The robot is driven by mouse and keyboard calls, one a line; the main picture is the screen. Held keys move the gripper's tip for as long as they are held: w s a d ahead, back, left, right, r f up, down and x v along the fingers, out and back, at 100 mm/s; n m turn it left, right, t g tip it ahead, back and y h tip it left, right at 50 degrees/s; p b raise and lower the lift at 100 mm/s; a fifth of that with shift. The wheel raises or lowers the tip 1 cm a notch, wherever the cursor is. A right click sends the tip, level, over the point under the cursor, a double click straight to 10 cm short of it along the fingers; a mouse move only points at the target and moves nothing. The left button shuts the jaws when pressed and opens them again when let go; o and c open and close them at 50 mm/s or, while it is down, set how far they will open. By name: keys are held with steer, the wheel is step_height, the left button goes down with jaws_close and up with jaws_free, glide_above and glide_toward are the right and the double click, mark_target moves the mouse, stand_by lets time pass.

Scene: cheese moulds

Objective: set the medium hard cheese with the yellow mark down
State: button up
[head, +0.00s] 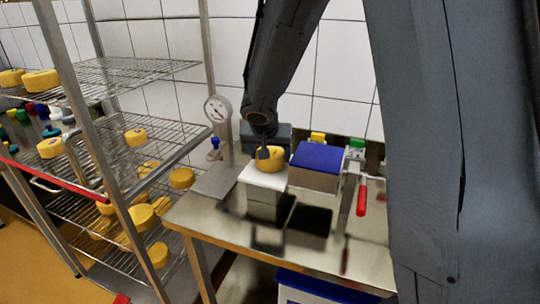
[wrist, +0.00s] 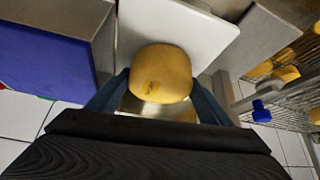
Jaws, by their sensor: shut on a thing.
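The medium hard cheese (wrist: 160,66) is a rounded yellow block with a small, darker yellow mark on its face. In the head view the cheese (head: 272,160) is at the white-topped stand on the steel table. My gripper (wrist: 158,92) is shut on it, one finger on each side. In the head view my gripper (head: 263,150) comes down from above and partly hides the cheese. The white plate (wrist: 135,30) lies beneath and beyond the cheese in the wrist view; it also shows in the head view (head: 252,179). I cannot tell whether cheese and plate touch.
A box with a blue top (head: 318,157) stands close on the right. A red-handled clamp (head: 362,196) is beyond it. A dial gauge (head: 216,108) on a post stands at the left. A wire rack (head: 150,65) with several yellow cheeses fills the left. The table front (head: 330,255) is clear.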

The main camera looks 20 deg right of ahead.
steer(key=shift+f, duration=0.1)
stand_by(0.3)
steer(key=o, duration=0.7)
steer(key=shift+o, duration=0.2)
steer(key=v, duration=1.2)
steer(key=shift+b, duration=0.4)
